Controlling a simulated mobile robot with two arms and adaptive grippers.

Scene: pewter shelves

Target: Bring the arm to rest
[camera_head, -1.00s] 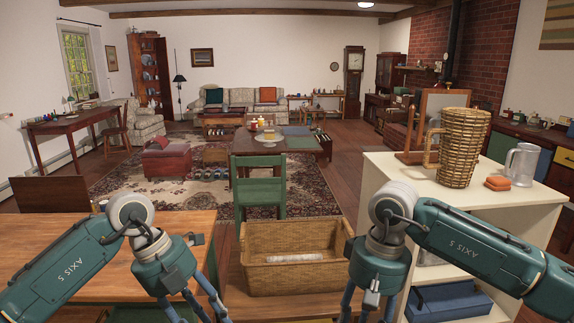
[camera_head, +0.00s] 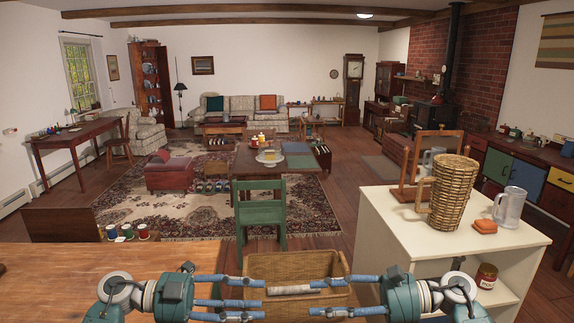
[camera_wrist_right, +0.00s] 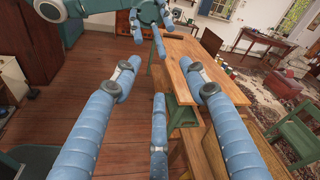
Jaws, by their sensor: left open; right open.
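My left gripper (camera_head: 262,297) comes in from the left over the right end of the wooden table, in front of the wicker basket. Its blue fingers point right, apart and empty. My right gripper (camera_head: 312,298) comes in from the right with its fingers pointing left toward the left gripper. In the right wrist view its blue fingers (camera_wrist_right: 160,85) are spread with nothing between them. That view also shows my left arm at the top.
A wooden table (camera_head: 90,275) is at the left and a wicker basket (camera_head: 270,268) in the middle. A green chair (camera_head: 260,205) stands beyond.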

